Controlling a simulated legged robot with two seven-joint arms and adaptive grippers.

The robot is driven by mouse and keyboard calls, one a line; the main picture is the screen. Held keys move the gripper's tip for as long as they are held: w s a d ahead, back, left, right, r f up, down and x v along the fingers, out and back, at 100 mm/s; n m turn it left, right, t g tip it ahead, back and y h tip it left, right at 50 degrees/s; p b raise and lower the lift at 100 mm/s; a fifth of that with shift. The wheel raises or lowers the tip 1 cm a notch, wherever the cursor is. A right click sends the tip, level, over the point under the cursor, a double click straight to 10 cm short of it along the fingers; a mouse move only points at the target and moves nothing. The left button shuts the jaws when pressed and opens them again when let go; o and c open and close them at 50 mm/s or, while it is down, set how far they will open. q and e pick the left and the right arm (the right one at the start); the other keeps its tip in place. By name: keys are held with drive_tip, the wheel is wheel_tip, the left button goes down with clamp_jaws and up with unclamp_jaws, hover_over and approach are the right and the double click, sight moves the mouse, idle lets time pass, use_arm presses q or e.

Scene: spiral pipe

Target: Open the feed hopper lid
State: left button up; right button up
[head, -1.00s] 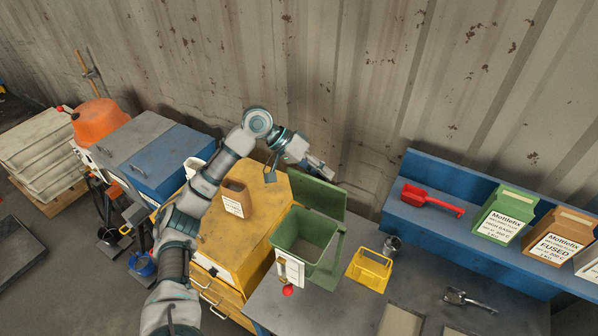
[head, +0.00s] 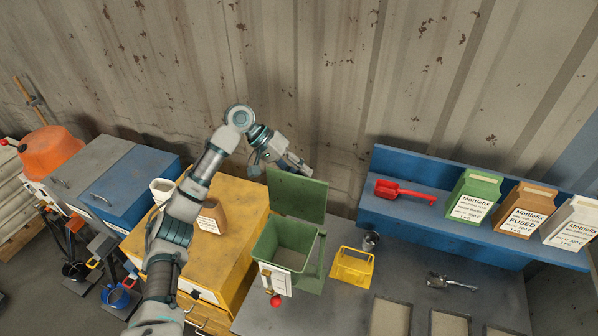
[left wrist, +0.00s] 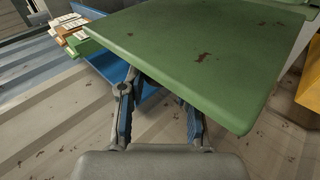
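The green feed hopper (head: 268,246) stands on the grey bench, with its open top showing the inside. Its green lid (head: 298,196) stands raised at the hopper's back edge, its flat face towards the head camera. My left gripper (head: 297,165) is behind the lid's top edge, close to it; I cannot tell whether they touch. In the left wrist view the lid (left wrist: 205,50) fills the upper middle, and the two fingers of the left gripper (left wrist: 158,92) are spread with nothing between them; their tips are partly hidden by the lid. My right gripper is not in view.
A yellow cabinet (head: 240,190) is left of the hopper, with a brown carton (head: 211,217) on it. A yellow basket (head: 352,268) and metal cup (head: 371,241) stand right of the hopper. A blue shelf (head: 420,222) holds a red scoop (head: 402,192) and cartons. The corrugated wall is close behind.

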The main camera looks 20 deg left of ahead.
use_arm(q)
drive_tip(key=o, duration=0.4)
drive_tip(key=shift+w+a, duration=0.1)
drive_tip(key=shift+a, duration=0.25)
drive_tip(key=v, duration=1.2)
drive_tip(key=shift+w+a+f, duration=0.1)
drive_tip(key=shift+w+f, duration=0.05)
